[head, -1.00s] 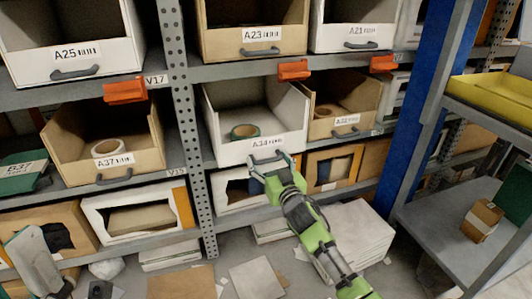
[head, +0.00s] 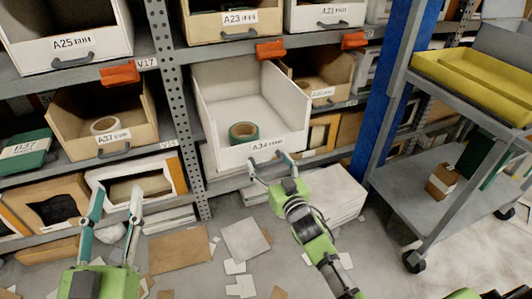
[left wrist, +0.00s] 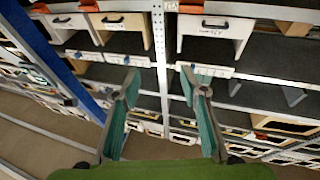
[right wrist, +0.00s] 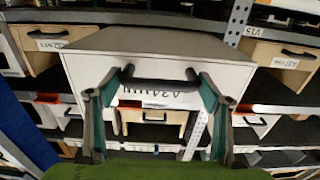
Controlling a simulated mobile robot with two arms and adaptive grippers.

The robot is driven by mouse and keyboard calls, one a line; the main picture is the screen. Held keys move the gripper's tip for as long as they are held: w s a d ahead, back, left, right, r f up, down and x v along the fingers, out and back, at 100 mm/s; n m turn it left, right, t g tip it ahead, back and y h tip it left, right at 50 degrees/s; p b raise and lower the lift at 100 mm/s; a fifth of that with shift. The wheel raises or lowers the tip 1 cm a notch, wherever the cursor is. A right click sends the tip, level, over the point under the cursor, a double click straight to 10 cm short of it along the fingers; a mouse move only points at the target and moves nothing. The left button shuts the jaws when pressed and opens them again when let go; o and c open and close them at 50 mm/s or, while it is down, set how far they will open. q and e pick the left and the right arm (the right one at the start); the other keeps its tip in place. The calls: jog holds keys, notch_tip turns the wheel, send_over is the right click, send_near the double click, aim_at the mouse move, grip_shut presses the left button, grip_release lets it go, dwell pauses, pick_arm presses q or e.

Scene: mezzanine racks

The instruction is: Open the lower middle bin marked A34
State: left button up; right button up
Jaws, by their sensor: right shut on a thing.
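The white bin marked A34 (head: 215,95) stands out from the middle shelf in the head view, with a green tape roll (head: 243,134) inside. My right gripper (head: 271,165) is at its front, shut on its dark handle. In the right wrist view the bin's white front (right wrist: 90,75) fills the middle, and the handle (right wrist: 160,82) lies between the fingertips (right wrist: 160,80). My left gripper (head: 112,193) is open and empty at the lower left of the head view, apart from the shelves. Its spread fingers also show in the left wrist view (left wrist: 160,80).
A grey cart (head: 410,190) with a yellow tray (head: 470,85) stands at right. Flat cardboard and papers (head: 245,240) lie on the floor.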

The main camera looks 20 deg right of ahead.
jog(key=s, duration=0.1)
jog(key=s+p, duration=0.1)
jog(key=s, duration=0.1)
jog(key=s+p, duration=0.1)
jog(key=s, duration=0.1)
jog(key=shift+d, duration=0.25)
pick_arm(q)
notch_tip(320, 180, down, 14)
jog(key=s+a+g+y, duration=0.2)
jog(key=g, duration=0.5)
jog(key=shift+s+r, duration=0.1)
pick_arm(e)
jog(key=o, duration=1.2)
jog(key=shift+o, duration=0.5)
jog(key=shift+s, duration=0.1)
jog(key=shift+s, duration=0.1)
